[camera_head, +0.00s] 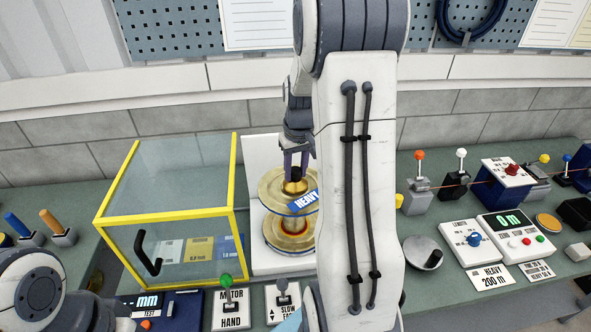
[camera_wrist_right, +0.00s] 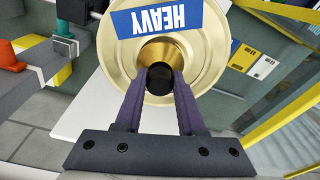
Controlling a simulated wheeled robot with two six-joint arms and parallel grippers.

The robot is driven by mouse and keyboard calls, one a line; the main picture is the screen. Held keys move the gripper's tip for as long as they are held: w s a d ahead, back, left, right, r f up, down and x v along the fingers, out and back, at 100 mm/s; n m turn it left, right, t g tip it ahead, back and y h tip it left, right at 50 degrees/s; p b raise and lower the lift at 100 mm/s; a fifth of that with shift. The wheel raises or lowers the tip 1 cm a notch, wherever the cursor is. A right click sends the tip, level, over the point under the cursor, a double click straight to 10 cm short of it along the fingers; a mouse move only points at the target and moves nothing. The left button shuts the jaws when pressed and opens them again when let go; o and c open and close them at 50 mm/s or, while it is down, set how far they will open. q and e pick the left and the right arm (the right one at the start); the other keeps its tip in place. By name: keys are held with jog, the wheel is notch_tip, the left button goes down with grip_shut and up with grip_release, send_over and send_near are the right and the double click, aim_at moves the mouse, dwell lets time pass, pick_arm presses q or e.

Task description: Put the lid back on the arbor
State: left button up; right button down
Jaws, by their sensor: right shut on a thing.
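The lid is a brass disc (camera_head: 271,184) with a blue "HEAVY" label, a raised brass hub and a black knob at its centre. It also fills the top of the right wrist view (camera_wrist_right: 118,65). My right gripper (camera_head: 296,160) points down over it, its purple fingers shut on the black knob (camera_wrist_right: 160,77). A second brass disc (camera_head: 276,237) shows directly below the lid, in front of a white back plate (camera_head: 262,155). The arbor is hidden under the lid; I cannot tell whether the lid touches it. My left gripper is out of view.
A yellow-framed clear guard box (camera_head: 165,185) stands close left of the discs. Motor and lever panels (camera_head: 231,308) lie in front. My right arm covers the middle. At right are levers, a counter box (camera_head: 514,230) and a grey crank disc (camera_head: 422,252).

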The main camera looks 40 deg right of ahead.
dwell(0.9)
grip_release()
jog(key=shift+f, duration=0.1)
jog(key=shift+r+p, duration=3.1)
jog(key=shift+r, duration=0.5)
grip_shut()
jog(key=shift+f, duration=0.2)
